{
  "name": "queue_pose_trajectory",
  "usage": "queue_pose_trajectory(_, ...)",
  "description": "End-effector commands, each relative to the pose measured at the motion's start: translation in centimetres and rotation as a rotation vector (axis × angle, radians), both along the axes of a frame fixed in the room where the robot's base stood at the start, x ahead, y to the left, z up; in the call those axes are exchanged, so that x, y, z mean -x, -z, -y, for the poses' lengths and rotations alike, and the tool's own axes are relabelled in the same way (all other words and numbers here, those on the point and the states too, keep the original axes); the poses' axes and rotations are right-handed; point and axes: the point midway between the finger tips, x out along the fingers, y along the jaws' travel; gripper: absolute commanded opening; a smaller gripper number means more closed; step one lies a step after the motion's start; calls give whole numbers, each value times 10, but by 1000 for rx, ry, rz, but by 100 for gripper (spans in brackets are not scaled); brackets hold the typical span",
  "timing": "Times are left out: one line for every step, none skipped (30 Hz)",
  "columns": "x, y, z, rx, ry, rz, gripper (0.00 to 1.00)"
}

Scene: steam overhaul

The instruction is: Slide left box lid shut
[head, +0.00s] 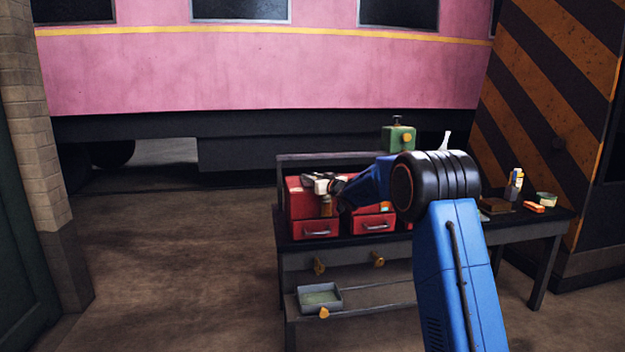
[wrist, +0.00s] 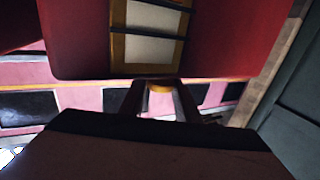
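The left red box (head: 318,229) stands on the workbench with a pale handle on its front. My gripper (head: 318,184) is at its upper part and hides some of it, including how far the lid is open. A tan piece (head: 327,205) shows just below my gripper. In the wrist view, a red surface (wrist: 225,40) fills the top, with a yellow-framed pale panel (wrist: 150,50) crossed by dark bars. My gripper's fingers (wrist: 160,97) stand apart, with a yellow knob-like piece (wrist: 160,88) between their tips. Whether they press on it is unclear.
A second red box (head: 372,223) stands close on the right, partly behind my arm. A green can (head: 398,138) is behind. Small items, including an orange block (head: 534,207), lie at the bench's right end. A grey tray (head: 320,298) sits on the lower shelf. Floor at left is clear.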

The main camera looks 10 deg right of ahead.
Motion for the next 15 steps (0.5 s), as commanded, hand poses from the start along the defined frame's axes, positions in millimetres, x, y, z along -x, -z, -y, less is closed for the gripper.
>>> queue_pose_trajectory(-1, -1, 1, -1, 2, 2, 39)
queue_pose_trajectory(-1, -1, 1, -1, 2, 2, 46)
queue_pose_trajectory(-1, -1, 1, -1, 2, 2, 46)
queue_pose_trajectory(-1, -1, 1, -1, 2, 2, 46)
queue_pose_trajectory(-1, -1, 1, -1, 2, 2, 46)
queue_pose_trajectory(-1, -1, 1, -1, 2, 2, 46)
queue_pose_trajectory(-1, -1, 1, -1, 1, 2, 46)
queue_pose_trajectory(-1, -1, 1, -1, 1, 2, 46)
queue_pose_trajectory(-1, -1, 1, -1, 1, 2, 46)
queue_pose_trajectory(0, -1, 1, -1, 1, 2, 46)
queue_pose_trajectory(0, -1, 1, -1, 1, 2, 46)
queue_pose_trajectory(1, -1, 1, -1, 1, 2, 46)
queue_pose_trajectory(2, -2, 2, -1, 1, 2, 46)
queue_pose_trajectory(4, -2, 3, 0, 1, 2, 46)
queue_pose_trajectory(7, -2, 4, 0, 1, 3, 46)
